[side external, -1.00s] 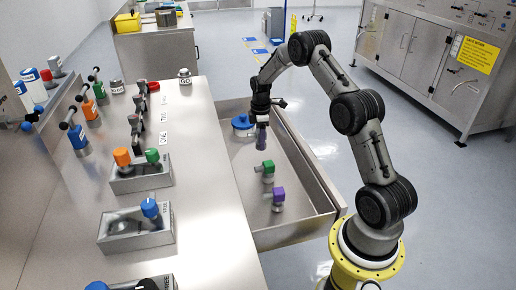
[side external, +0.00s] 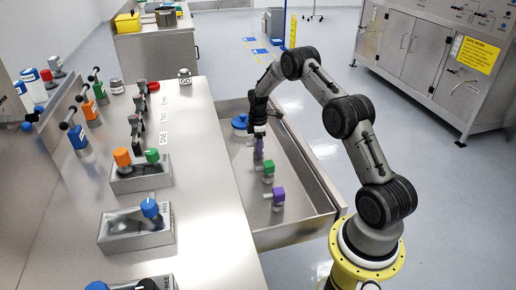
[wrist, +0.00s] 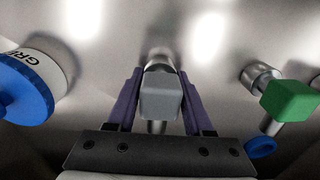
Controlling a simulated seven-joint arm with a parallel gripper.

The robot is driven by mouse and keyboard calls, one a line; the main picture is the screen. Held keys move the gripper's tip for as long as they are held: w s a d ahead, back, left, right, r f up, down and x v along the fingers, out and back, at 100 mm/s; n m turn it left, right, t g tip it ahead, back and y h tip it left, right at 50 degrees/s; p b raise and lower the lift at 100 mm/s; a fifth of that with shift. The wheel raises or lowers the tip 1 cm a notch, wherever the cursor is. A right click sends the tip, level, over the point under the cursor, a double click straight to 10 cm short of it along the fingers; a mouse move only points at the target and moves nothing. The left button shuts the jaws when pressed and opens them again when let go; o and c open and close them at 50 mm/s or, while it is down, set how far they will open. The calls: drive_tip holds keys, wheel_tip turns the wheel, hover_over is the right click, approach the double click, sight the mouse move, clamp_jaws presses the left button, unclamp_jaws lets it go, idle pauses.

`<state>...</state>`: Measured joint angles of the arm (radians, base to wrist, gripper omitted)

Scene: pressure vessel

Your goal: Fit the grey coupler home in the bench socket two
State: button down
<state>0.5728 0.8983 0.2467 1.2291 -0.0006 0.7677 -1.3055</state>
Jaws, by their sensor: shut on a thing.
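The grey coupler (wrist: 160,100) shows in the wrist view as a block with a round metal body, between the purple fingers of my gripper (wrist: 158,108). My gripper is shut on it. In the side view my gripper (side external: 258,150) is low inside the open drawer, pointing down; the coupler is mostly hidden there. I cannot tell whether the coupler still touches the drawer floor. White labels (side external: 164,128) lie on the bench beside a row of dark fittings with red handles (side external: 137,122). I cannot tell for certain which socket is two.
Green (side external: 267,167) and purple (side external: 277,195) couplers stand in the drawer (side external: 300,218), nearer the camera. A blue-lidded tub (side external: 240,121) is behind my gripper. Bench blocks hold orange and green pieces (side external: 140,180) and a blue one (side external: 137,238). The drawer walls surround my gripper.

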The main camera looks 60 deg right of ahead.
drive_tip(key=shift+c, duration=1.5)
unclamp_jaws()
drive_tip(key=r, duration=1.3)
drive_tip(key=shift+s+r, duration=0.3)
drive_tip(key=shift+s, duration=0.05)
drive_tip(key=s+a+r+m+t, duration=0.1)
drive_tip(key=s+a+r+m, duration=0.1)
drive_tip(key=a+r, duration=0.7)
drive_tip(key=s+a+r+m+t, duration=0.3)
drive_tip(key=s+a+r, duration=0.9)
drive_tip(key=s+a, duration=0.3)
drive_tip(key=shift+s+a+m+h, duration=0.3)
drive_tip(key=shift+s+a+m, duration=0.1)
drive_tip(key=shift+a, duration=0.15)
drive_tip(key=shift+o, duration=0.3)
drive_tip(key=s+a+f+m+t, duration=0.1)
drive_tip(key=s+a, duration=0.3)
drive_tip(key=s, duration=0.6)
drive_tip(key=shift+s+a+f+m+t, duration=0.3)
drive_tip(key=shift+f+m, duration=0.4)
drive_tip(key=shift+f, duration=0.15)
drive_tip(key=shift+o, duration=1.2)
drive_tip(key=shift+s+f, duration=0.15)
drive_tip(key=shift+s, duration=0.1)
